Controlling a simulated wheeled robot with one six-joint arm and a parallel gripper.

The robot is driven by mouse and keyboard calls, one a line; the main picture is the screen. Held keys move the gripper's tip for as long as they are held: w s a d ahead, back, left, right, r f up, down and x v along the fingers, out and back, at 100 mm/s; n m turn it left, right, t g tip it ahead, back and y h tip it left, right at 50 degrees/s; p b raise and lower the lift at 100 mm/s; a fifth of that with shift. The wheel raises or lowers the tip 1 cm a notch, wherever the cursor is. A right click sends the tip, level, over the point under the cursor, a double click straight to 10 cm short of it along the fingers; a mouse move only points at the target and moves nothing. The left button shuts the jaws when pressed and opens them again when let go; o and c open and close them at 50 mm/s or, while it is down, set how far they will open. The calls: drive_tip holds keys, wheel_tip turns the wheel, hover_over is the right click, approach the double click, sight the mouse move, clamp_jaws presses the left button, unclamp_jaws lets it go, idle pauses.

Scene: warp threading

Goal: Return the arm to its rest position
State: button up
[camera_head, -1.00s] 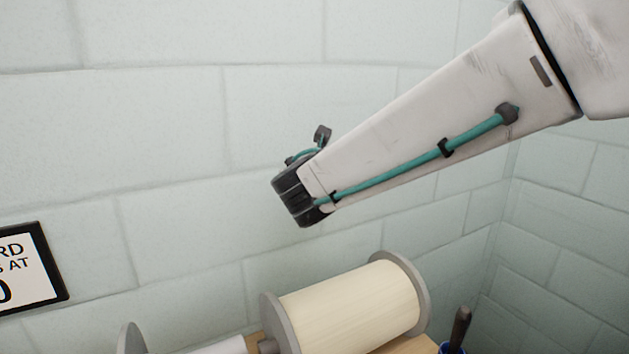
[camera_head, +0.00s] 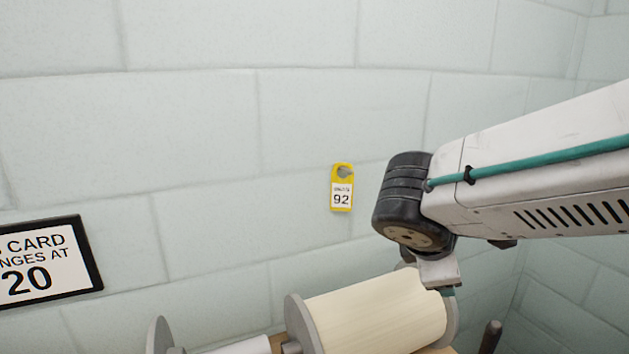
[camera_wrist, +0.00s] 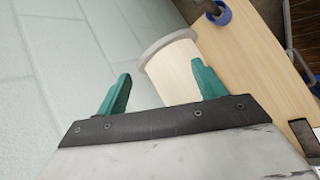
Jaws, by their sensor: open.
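My gripper (camera_wrist: 158,88) shows in the wrist view as two teal fingers set wide apart, with nothing between them in their grip. Beyond the fingers lies a large cream thread spool (camera_wrist: 171,72) with a grey flange, apart from them as far as I can tell. In the head view my arm comes in from the right, and its black wrist joint hangs in front of the wall above the same spool (camera_head: 375,315). The fingers are mostly hidden in the head view behind the wrist and spool.
A yellow tag marked 92 (camera_head: 342,188) is on the pale block wall (camera_head: 200,120). A black-framed card sign (camera_head: 45,262) is at the left. A wooden table (camera_wrist: 250,70) lies under the spool, with a blue cup (camera_wrist: 218,13) near its far side. The wall area at upper left is clear.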

drive_tip(key=s+d+f+m+g+y, duration=0.1)
drive_tip(key=s+d+m+g+y, duration=0.1)
drive_tip(key=s+m, duration=0.6)
drive_tip(key=s+d+f+m+g+y, duration=0.1)
drive_tip(key=s+d+m+g+y, duration=0.1)
drive_tip(key=s+m, duration=0.6)
drive_tip(key=shift+s+d+g+y, duration=0.45)
drive_tip(key=shift+d+y, duration=0.45)
drive_tip(key=shift+d, duration=0.4)
idle(2.5)
